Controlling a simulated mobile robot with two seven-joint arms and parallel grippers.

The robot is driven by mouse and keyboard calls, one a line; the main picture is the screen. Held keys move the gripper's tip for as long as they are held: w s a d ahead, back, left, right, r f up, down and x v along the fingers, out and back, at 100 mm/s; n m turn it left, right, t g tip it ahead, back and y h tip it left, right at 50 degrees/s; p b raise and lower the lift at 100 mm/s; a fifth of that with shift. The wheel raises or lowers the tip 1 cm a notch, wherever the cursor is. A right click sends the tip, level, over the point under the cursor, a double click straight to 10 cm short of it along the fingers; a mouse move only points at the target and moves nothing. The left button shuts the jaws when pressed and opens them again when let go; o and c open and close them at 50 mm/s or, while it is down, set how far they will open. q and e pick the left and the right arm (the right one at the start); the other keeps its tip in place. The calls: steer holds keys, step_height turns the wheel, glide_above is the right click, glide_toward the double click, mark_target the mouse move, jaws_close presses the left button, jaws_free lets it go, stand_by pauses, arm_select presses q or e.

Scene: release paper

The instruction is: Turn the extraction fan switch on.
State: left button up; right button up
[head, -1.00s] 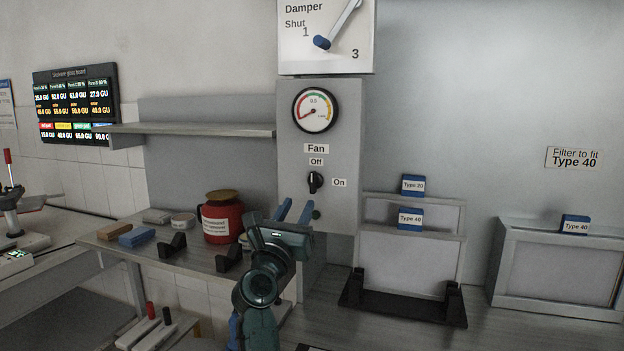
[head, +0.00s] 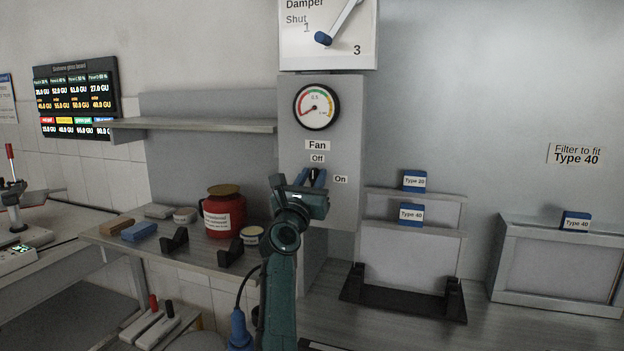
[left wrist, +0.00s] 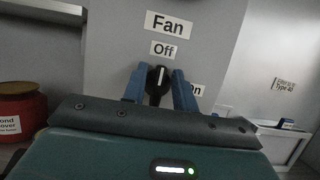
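The fan switch (head: 314,174) is a black rotary knob on the grey panel (head: 345,150), below the "Fan" and "Off" labels and left of the "On" label (head: 340,180). In the left wrist view the knob (left wrist: 157,80) stands about upright, its white mark toward "Off". My left gripper (head: 311,178) is at the knob, its blue fingers on either side. In the left wrist view the fingers (left wrist: 159,85) are apart, with a gap visible beside the knob. Contact cannot be told. The gripper hides the lower knob in the head view. My right gripper is not in view.
A gauge (head: 316,106) and the damper plate (head: 328,40) are above the switch. A shelf (head: 195,125) juts out at left. A red tub (head: 224,212) stands on the bench below it. Filter frames (head: 410,260) stand at right.

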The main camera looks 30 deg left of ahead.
arm_select(q)
steer(key=c, duration=0.5)
steer(key=shift+o, duration=0.2)
steer(key=shift+f+m, duration=0.1)
steer(key=shift+m, duration=0.2)
steer(key=shift+c, duration=0.2)
steer(key=m+h, duration=0.3)
steer(key=m, duration=0.2)
steer(key=shift+b, duration=0.3)
steer(key=m+h, duration=0.1)
steer(key=m, duration=0.1)
steer(key=m+h, duration=0.1)
steer(key=m, duration=0.2)
steer(key=shift+d+g, duration=0.15)
steer(key=shift+g, duration=0.15)
steer(key=shift+w+d+f+m+g+h+p, duration=0.1)
steer(key=shift+m+g+h+p, duration=0.45)
steer(key=shift+m, duration=1.4)
steer(key=shift+s+f+m+g+h+p, duration=0.1)
steer(key=shift+m+g+h+p, duration=0.5)
steer(key=shift+m, duration=1.4)
steer(key=shift+w+d+f+m+g+h+p, duration=0.1)
steer(key=shift+m+g+h+p, duration=0.15)
steer(key=shift+m+g+p, duration=1.15)
steer(key=shift+m+t+b, duration=0.45)
steer(key=shift+m+t, duration=0.2)
steer(key=shift+t, duration=0.1)
steer(key=shift+a, duration=0.1)
